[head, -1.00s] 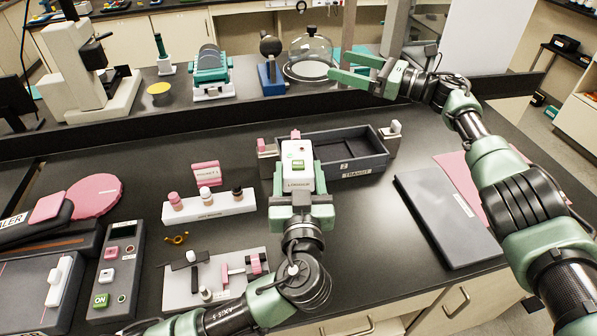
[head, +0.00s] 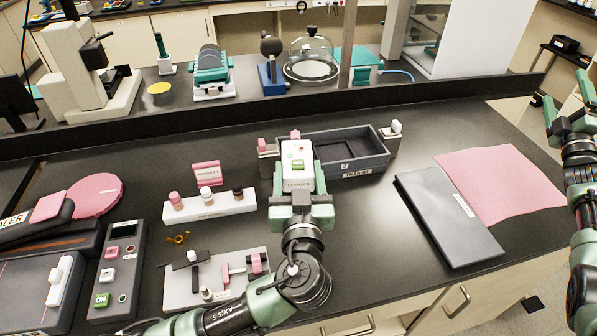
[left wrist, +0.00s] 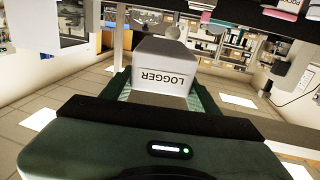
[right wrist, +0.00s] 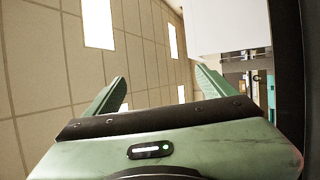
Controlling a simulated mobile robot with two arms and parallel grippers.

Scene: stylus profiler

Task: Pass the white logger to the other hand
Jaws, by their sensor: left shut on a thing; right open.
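The white logger (head: 299,166) has a small green screen and a LOGGER label. My left gripper (head: 300,190) is shut on its near end and holds it in front of the black tray. In the left wrist view the logger (left wrist: 165,70) sits between the two fingers. My right gripper (head: 568,98) is at the far right edge of the head view, well away from the logger. In the right wrist view its green fingers (right wrist: 158,95) are spread apart with nothing between them.
A black TRANSIT tray (head: 368,164) lies just behind the logger. A white rack (head: 209,206) with several small bottles stands to the left. A dark folder (head: 447,215) and a pink sheet (head: 500,190) lie at right. The bench between tray and folder is clear.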

